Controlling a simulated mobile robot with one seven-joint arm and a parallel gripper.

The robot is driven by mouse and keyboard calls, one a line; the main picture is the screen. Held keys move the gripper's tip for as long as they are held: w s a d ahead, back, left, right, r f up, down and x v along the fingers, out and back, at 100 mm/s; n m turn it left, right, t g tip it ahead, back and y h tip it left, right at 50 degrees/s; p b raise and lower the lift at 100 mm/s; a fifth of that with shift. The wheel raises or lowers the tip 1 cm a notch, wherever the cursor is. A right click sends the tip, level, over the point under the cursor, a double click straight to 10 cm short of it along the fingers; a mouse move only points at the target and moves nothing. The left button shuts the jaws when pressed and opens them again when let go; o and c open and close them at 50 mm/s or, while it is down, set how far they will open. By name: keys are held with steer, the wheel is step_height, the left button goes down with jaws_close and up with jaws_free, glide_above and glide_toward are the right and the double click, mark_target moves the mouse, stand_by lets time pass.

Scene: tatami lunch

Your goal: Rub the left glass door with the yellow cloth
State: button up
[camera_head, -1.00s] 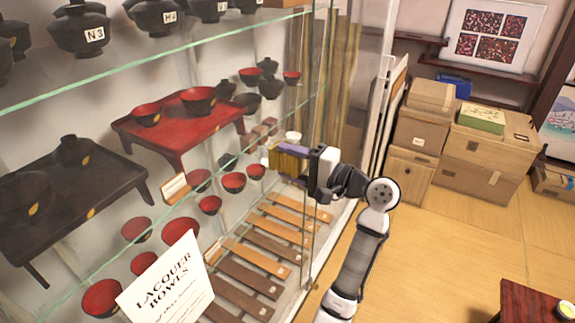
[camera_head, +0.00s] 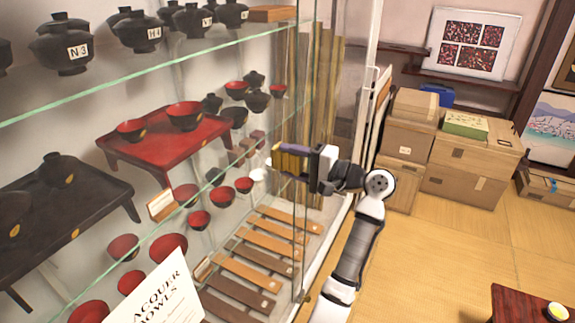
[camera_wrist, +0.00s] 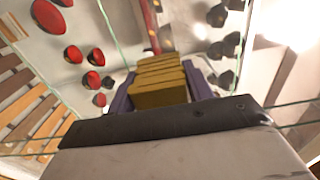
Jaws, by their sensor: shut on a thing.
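My gripper (camera_head: 308,165) is shut on the yellow cloth (camera_head: 288,163), a folded mustard-yellow block between its purple-grey fingers. In the wrist view the cloth (camera_wrist: 160,83) sticks out ahead of the fingers, pointing at the cabinet. The cloth is at the glass front of the display cabinet, near the vertical glass edge (camera_head: 302,110). I cannot tell whether it touches the glass. The glass door (camera_head: 225,130) is clear, and lacquer bowls show through it.
Behind the glass are a red table (camera_head: 160,150), a black table (camera_head: 100,200), several bowls and wooden slats (camera_head: 265,243). A sign (camera_head: 160,295) stands at lower left. Cardboard boxes (camera_head: 470,165) stand at back right. Tatami floor (camera_head: 430,250) is clear; a low red table (camera_head: 520,305) is at lower right.

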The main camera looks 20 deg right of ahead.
steer(key=shift+w+r, duration=0.1)
steer(key=shift+r, duration=0.85)
steer(key=shift+s+a, duration=1.1)
steer(key=shift+a, duration=0.3)
steer(key=shift+s+a, duration=1.05)
steer(key=shift+a, duration=0.3)
steer(key=shift+s+a, duration=1.1)
steer(key=shift+a, duration=0.3)
steer(key=shift+s+a, duration=0.45)
steer(key=shift+a, duration=0.2)
steer(key=shift+s+a, duration=0.45)
steer(key=shift+a, duration=0.2)
steer(key=v, duration=0.6)
steer(key=shift+d, duration=0.1)
steer(key=v, duration=0.3)
